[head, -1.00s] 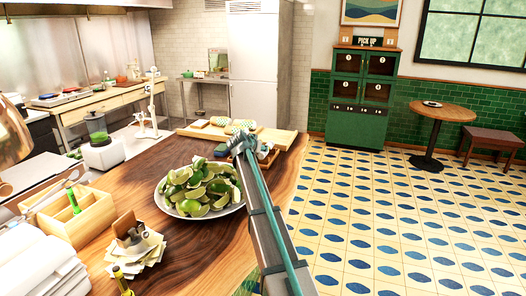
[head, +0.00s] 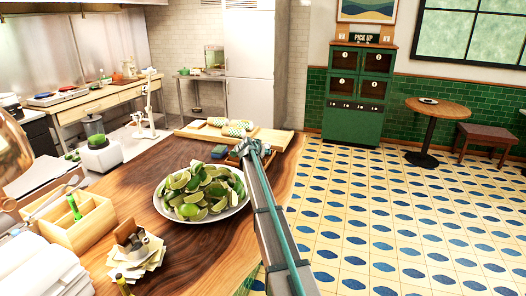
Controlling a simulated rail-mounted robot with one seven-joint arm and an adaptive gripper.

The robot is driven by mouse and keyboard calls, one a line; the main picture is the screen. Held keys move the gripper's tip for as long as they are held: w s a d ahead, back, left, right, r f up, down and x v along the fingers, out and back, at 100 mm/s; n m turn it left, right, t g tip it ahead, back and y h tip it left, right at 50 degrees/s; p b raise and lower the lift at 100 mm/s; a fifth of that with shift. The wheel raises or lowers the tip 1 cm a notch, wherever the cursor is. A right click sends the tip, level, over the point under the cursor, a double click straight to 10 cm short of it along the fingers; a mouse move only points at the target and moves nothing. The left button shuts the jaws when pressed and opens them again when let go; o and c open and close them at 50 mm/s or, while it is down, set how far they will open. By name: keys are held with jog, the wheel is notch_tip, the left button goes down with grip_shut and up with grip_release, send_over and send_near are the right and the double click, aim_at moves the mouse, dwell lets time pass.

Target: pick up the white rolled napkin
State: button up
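A small white roll, seemingly the white rolled napkin (head: 217,121), lies at the back of a pale wooden tray (head: 276,138) on the counter. Green-and-white patterned rolls (head: 233,130) lie beside it on the tray, to its right. My gripper (head: 249,148) is at the far end of my arm, over or near the tray's front edge, and appears in front of and to the right of the white roll. It looks apart from the rolls. Its fingers are too small and too hidden by the arm to show whether they are open.
A plate of cut limes (head: 203,193) stands left of my arm. Small dark blocks (head: 220,152) lie just left of my gripper. A wooden caddy (head: 80,228), a napkin holder (head: 133,245) and folded white cloths (head: 40,265) fill the near left. Tiled floor lies right of the counter.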

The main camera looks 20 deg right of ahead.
jog(key=c, duration=0.8)
jog(key=shift+o, duration=0.2)
jog(key=shift+r, duration=0.2)
